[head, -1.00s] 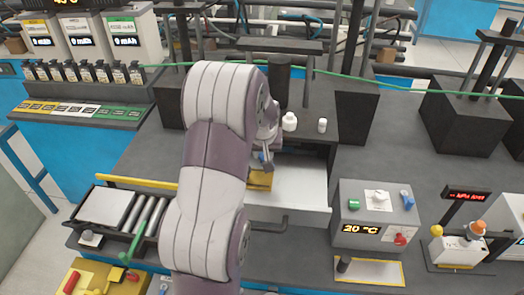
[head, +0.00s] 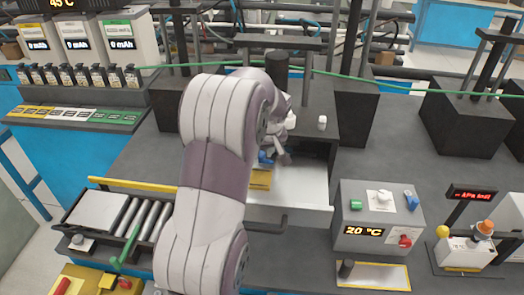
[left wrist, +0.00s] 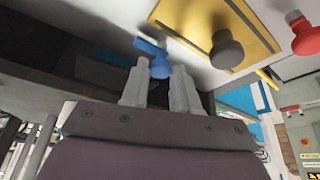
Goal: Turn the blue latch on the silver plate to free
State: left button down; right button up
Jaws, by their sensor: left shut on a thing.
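The silver plate (head: 305,190) is the pale panel below the dark bench top in the head view, and it fills the top of the left wrist view (left wrist: 120,18). The blue latch (head: 265,158) is at its left part, largely covered by my gripper. In the left wrist view the blue latch (left wrist: 160,66) shows a round knob with a short arm pointing up-left. My left gripper (left wrist: 160,76) is shut on the blue latch, one finger each side; it also shows in the head view (head: 278,157). My right gripper is not in view.
A yellow plate (left wrist: 190,22) with a dark knob (left wrist: 226,49) is close beside the latch, and a red knob (left wrist: 306,38) is farther right. A grey control box (head: 378,220) stands right of the silver plate. A small white bottle (head: 322,122) stands on the bench top.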

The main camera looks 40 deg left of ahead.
pick_arm(q)
jog(key=shift+s+f, duration=0.1)
jog(key=shift+f, duration=0.05)
jog(key=c, duration=1)
grip_release()
jog(key=shift+o, duration=0.7)
jog(key=v, duration=1.2)
jog(key=shift+r, duration=0.35)
